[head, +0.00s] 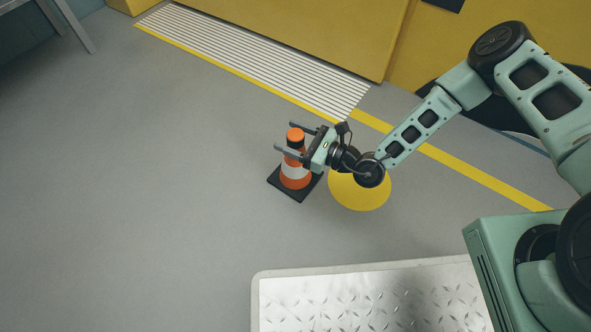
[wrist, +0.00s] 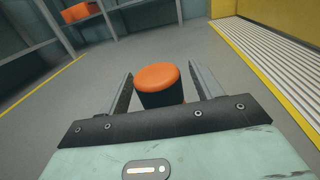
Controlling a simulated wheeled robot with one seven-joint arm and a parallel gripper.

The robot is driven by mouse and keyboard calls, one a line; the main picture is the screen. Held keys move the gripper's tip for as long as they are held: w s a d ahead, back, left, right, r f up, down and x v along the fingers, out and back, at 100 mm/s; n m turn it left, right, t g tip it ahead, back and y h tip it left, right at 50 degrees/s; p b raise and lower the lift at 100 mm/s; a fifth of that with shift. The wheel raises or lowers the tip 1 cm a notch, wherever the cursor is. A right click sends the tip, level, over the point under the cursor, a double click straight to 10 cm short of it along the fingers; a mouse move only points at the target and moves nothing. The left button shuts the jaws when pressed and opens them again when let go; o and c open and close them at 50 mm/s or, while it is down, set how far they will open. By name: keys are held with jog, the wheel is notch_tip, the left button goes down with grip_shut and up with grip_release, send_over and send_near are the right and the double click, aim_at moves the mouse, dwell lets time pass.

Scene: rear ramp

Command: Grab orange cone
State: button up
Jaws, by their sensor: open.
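The orange cone (head: 295,178) stands upright on its black square base on the grey floor in the head view. It has white and black bands and a rounded orange top. My gripper (head: 283,136) is open, with its two fingers reaching to the left on either side of the cone's upper part. In the wrist view the cone's orange top (wrist: 158,77) and black band show between the open fingers (wrist: 160,85). The lower cone is hidden there by the gripper body. I cannot tell whether either finger touches the cone.
A yellow disc (head: 360,194) lies on the floor under my wrist. A slatted white strip (head: 260,55) with a yellow edge line runs along the yellow wall (head: 320,25). A metal tread plate (head: 370,300) lies at the front. The floor to the left is clear.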

jog(key=shift+w+a, duration=0.25)
jog(key=shift+a, duration=0.2)
grip_shut()
jog(key=shift+r, duration=0.1)
